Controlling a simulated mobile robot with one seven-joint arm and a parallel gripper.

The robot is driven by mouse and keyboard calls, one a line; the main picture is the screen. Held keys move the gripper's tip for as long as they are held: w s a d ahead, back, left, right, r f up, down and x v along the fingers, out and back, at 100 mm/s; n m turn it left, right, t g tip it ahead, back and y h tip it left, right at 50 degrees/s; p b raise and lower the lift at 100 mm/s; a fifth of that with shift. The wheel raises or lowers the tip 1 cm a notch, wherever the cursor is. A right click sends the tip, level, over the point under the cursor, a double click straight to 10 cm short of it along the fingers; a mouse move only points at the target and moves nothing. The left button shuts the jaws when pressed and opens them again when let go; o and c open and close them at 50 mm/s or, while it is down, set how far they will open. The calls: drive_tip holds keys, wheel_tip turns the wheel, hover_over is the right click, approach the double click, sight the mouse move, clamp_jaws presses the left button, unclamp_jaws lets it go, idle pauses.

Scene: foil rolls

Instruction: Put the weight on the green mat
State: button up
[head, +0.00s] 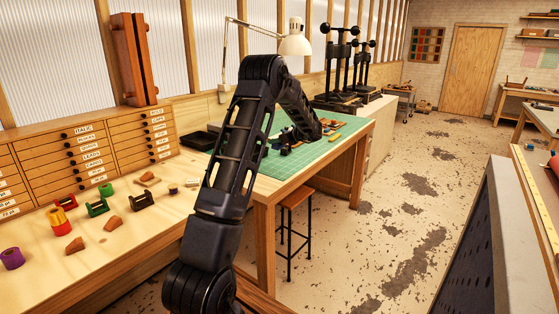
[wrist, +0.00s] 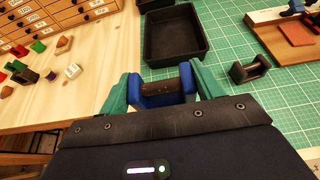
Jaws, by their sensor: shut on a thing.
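My gripper (wrist: 163,82) has two teal fingers and is shut on a blue U-shaped piece (wrist: 183,80) with a brown middle. I cannot tell for sure that this piece is the weight. In the wrist view it is near the left edge of the green mat (wrist: 222,57); its height above the surface is unclear. The mat also shows in the head view (head: 288,165), on the wooden table beyond the bench. In the head view my arm hides much of the gripper and the held piece.
A black tray (wrist: 175,35) lies ahead of the gripper. A black stand (wrist: 249,69) is on the mat to its right, before a wooden board (wrist: 283,16). Wedges, coloured stands and a pale block (wrist: 73,70) lie on the left bench. Bare mat shows around the black stand.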

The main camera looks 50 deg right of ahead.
wheel_tip(320, 180, down, 12)
idle(0.6)
drive_tip(key=shift+f, duration=0.1)
drive_tip(key=o, duration=1.4)
drive_tip(key=v, duration=1.2)
